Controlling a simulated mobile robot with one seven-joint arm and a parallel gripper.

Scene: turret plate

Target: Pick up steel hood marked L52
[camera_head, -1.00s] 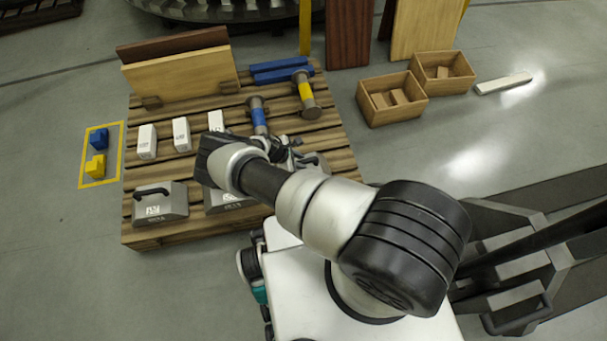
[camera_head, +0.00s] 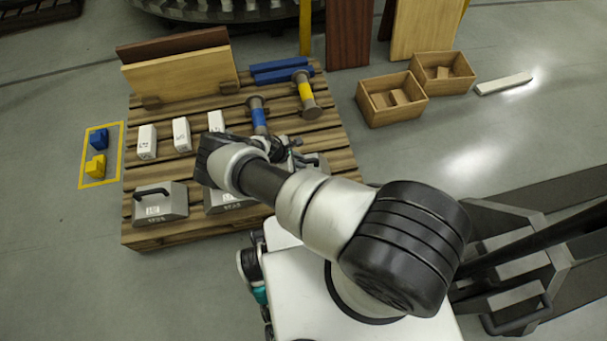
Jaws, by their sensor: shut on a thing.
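Several grey steel hoods with black handles sit along the near edge of the wooden pallet. The left hood (camera_head: 160,204) is fully in view. The middle hood (camera_head: 222,203) is partly covered by my arm. A right hood (camera_head: 319,163) shows only a small part behind my arm, beside my gripper (camera_head: 287,153). My gripper is shut on this right hood, though the fingertips and the grip itself are mostly hidden by my wrist. The hood markings are too small to read, so I cannot tell which one is L52.
The pallet (camera_head: 185,237) also holds white blocks (camera_head: 182,135), a blue-banded spool (camera_head: 258,115), a yellow-banded spool (camera_head: 306,95), blue bars (camera_head: 279,70) and upright boards (camera_head: 180,75). Two wooden boxes (camera_head: 392,99) stand right of it.

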